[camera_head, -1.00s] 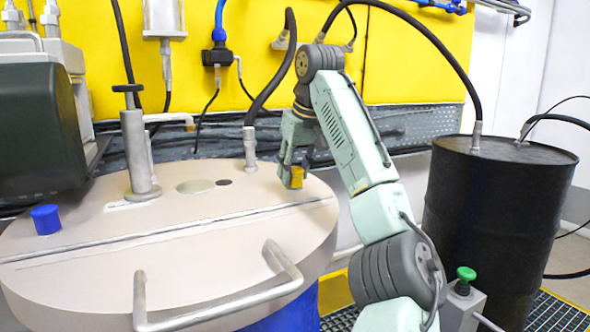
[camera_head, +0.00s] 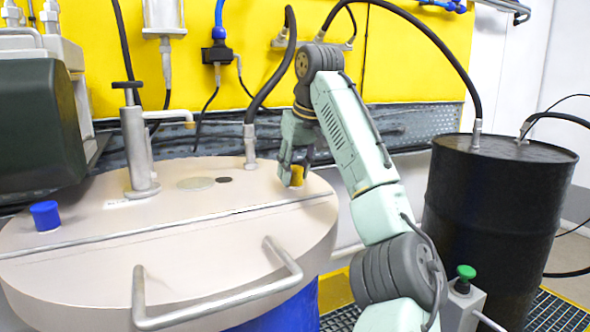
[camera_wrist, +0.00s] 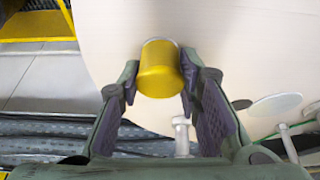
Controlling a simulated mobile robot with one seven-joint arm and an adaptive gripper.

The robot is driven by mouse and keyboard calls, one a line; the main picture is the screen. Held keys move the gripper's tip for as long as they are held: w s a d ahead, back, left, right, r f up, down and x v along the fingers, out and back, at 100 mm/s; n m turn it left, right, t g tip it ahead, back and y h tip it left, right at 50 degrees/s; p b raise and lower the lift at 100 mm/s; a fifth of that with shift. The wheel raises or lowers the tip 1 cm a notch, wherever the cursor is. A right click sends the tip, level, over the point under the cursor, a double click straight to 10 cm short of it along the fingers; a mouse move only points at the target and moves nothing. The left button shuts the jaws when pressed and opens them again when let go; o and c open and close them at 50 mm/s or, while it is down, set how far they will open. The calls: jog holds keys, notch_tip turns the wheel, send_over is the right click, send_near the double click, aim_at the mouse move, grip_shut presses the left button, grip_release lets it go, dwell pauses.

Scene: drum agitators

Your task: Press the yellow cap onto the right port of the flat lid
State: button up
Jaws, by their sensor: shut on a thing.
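The flat lid (camera_head: 110,265) is a large, round, pale beige top at the left of the head view, with a seam across it. The yellow cap (camera_head: 297,175) is at its right side. In the wrist view the cap (camera_wrist: 160,72) sits between the fingertips of my gripper (camera_wrist: 160,84), one on each side. My gripper, seen in the head view (camera_head: 295,168), is shut on the cap and points down. A thin grey rim shows at the cap's far edge in the wrist view. The right port is not clearly visible; whether the cap touches it I cannot tell.
A blue cap (camera_head: 45,215) stands on the lid's left side. A metal post (camera_head: 138,150) and a hose fitting (camera_head: 250,147) rise from the lid's back half. A bent handle (camera_head: 215,305) is in front. A black drum (camera_head: 498,215) stands right of my arm.

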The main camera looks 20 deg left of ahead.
jog(key=shift+f, duration=0.25)
jog(key=o, duration=1.1)
jog(key=shift+r, duration=0.1)
jog(key=shift+r, duration=0.1)
notch_tip(320, 180, up, 4)
jog(key=p, duration=0.4)
